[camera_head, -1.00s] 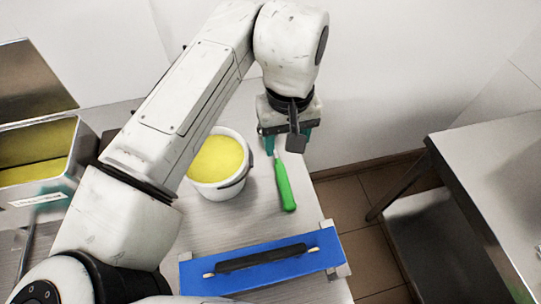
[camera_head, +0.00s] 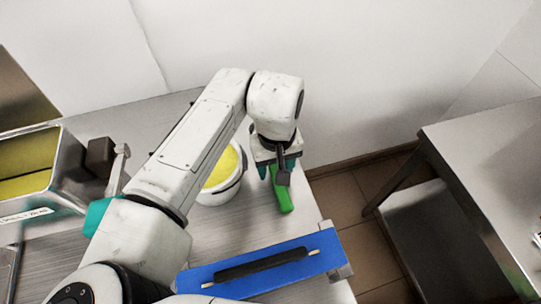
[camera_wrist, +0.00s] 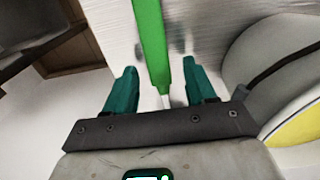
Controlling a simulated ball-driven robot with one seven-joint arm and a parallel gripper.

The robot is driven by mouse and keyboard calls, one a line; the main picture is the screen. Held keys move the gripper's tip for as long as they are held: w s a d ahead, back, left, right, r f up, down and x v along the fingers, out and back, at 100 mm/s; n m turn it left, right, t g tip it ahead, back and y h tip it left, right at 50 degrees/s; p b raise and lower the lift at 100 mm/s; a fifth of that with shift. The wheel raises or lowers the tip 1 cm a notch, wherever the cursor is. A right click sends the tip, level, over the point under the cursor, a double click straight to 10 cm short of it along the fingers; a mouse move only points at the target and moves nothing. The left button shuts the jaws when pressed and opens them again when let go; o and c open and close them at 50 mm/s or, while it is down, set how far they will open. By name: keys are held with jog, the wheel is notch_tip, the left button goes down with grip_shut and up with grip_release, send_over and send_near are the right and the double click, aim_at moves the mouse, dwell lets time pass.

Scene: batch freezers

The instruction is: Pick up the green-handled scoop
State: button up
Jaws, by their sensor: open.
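The green-handled scoop (camera_head: 284,201) lies on the steel counter, right of the white tub. Its handle points toward the front; its head is hidden under my gripper in the head view. My gripper (camera_head: 277,172) is above the scoop, fingers pointing down. In the wrist view the open green fingers (camera_wrist: 162,88) stand on either side of the green handle (camera_wrist: 151,40), with a gap on both sides. A thin pale part of the scoop shows between the fingers. I cannot tell how far the fingertips are above the counter.
A white tub (camera_head: 222,188) with yellow contents stands close left of the gripper. A steel container (camera_head: 58,170) with yellow contents is at left. The counter's right edge is near; a separate steel table (camera_head: 480,160) stands beyond a floor gap.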

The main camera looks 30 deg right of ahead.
jog(key=shift+f, duration=0.75)
jog(key=shift+c, duration=0.3)
grip_shut()
